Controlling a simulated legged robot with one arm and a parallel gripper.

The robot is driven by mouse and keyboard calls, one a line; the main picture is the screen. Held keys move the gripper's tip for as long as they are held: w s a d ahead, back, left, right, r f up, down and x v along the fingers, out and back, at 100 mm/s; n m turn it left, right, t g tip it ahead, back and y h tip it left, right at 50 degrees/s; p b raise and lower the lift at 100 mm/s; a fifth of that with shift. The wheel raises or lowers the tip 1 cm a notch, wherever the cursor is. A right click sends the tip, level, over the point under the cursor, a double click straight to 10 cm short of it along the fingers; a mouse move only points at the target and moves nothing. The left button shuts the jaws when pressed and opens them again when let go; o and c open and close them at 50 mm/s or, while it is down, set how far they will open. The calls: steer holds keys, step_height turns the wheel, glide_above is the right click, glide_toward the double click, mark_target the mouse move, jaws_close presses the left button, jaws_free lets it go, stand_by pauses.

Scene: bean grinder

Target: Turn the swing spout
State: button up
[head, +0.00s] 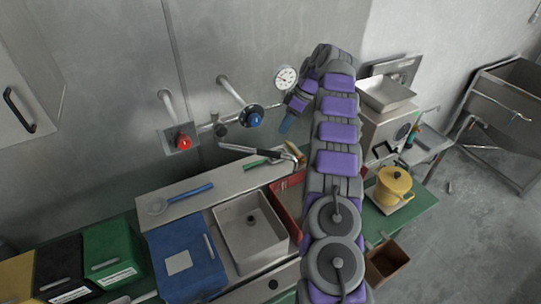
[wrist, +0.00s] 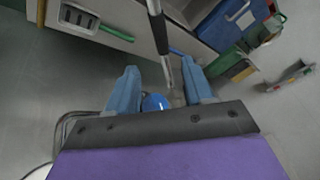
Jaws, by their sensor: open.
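The swing spout (head: 262,152) is a thin silver tube with a black sleeve, reaching out rightward from the wall below the valves. In the wrist view the spout (wrist: 157,30) runs down from the top edge into the gap between my fingers. My gripper (head: 286,124) has blue fingers and is to the right of the blue valve knob (head: 254,118). In the wrist view my gripper (wrist: 159,67) is open, with the blue knob (wrist: 155,103) showing between its fingers. I cannot tell whether either finger touches the spout.
A red knob (head: 183,142) is on the wall at left, and a pressure gauge (head: 286,77) is above my gripper. Below are a sink (head: 226,240), a blue box (head: 205,285) and a red tray (head: 283,213). A yellow pot (head: 394,181) stands at right.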

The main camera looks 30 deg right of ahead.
steer(key=shift+b+x, duration=0.95)
steer(key=shift+x, duration=5.5)
steer(key=shift+d, duration=0.1)
jaws_close()
